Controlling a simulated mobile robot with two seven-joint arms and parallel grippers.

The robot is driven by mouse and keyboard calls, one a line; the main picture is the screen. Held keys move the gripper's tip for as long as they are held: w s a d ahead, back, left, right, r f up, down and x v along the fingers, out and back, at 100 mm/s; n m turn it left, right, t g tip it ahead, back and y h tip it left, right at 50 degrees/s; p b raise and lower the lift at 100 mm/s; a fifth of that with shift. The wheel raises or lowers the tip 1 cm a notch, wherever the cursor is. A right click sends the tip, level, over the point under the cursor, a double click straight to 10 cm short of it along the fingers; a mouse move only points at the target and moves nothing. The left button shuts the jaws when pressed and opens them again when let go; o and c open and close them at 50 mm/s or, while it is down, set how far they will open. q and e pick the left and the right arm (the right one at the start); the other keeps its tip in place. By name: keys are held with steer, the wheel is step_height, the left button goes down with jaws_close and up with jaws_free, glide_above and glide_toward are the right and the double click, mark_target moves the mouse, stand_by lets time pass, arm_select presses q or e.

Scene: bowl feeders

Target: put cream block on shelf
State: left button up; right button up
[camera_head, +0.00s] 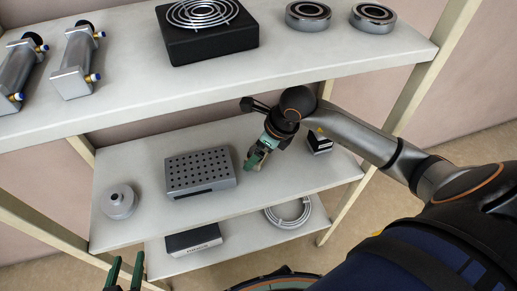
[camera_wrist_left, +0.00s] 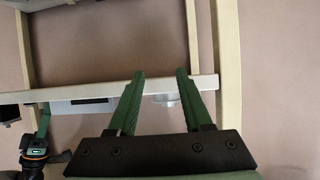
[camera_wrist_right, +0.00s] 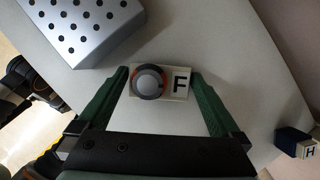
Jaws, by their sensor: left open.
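A cream block with a black letter F (camera_wrist_right: 181,82) shows in the right wrist view, on or just above the middle shelf board. A round grey knob with a dark and orange ring (camera_wrist_right: 149,82) covers its left part. In the head view my right gripper (camera_head: 256,162) reaches down to the middle shelf (camera_head: 215,205) and mostly hides the block. My left gripper (camera_head: 125,268) is open and empty at the lower left, in front of the shelves.
A perforated grey box (camera_head: 200,172) stands left of my right gripper; a dark block lettered H (camera_wrist_right: 296,142) stands right of it. A round grey part (camera_head: 119,203) sits at the left end. Below are a dark box (camera_head: 194,240) and a coiled hose (camera_head: 288,214). The upper shelf (camera_head: 290,55) overhangs.

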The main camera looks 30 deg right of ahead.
arm_select(q)
steer(key=shift+s, duration=0.1)
arm_select(e)
steer(key=shift+r, duration=0.1)
